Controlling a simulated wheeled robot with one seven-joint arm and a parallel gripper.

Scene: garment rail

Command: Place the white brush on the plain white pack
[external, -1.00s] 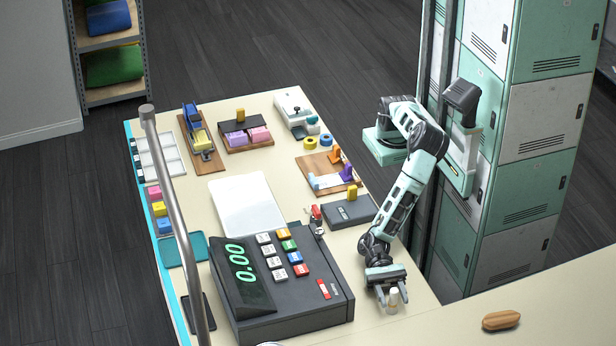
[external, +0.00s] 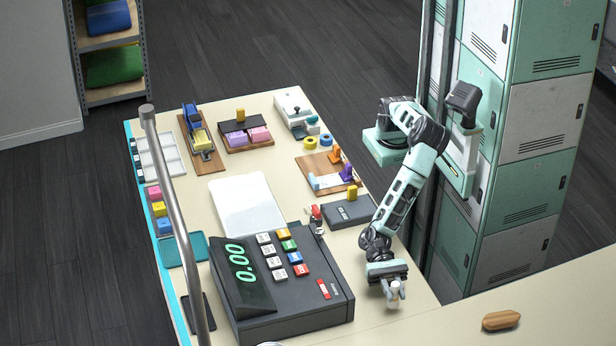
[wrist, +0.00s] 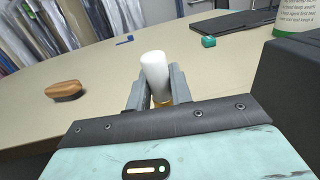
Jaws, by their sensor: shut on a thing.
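My gripper (external: 394,294) is low over the near right part of the counter, its fingers pointing toward the viewer. It is shut on a small white cylinder (wrist: 154,70) with a rounded top and a yellow-gold lower end. I cannot tell for sure whether this is the white brush. In the wrist view it stands upright between the two grey fingers. A plain white flat slab (external: 247,206) lies on the counter beyond the register; it may be the white pack. A brown brush-like object (external: 501,320) lies to the right of my gripper, and also at left in the wrist view (wrist: 64,90).
A dark cash register (external: 290,290) stands left of my gripper. A dark box with a yellow knob (external: 348,213) and a wooden tray (external: 318,163) lie beyond it. A metal post (external: 170,200) crosses the left side. Lockers (external: 540,150) stand behind my arm.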

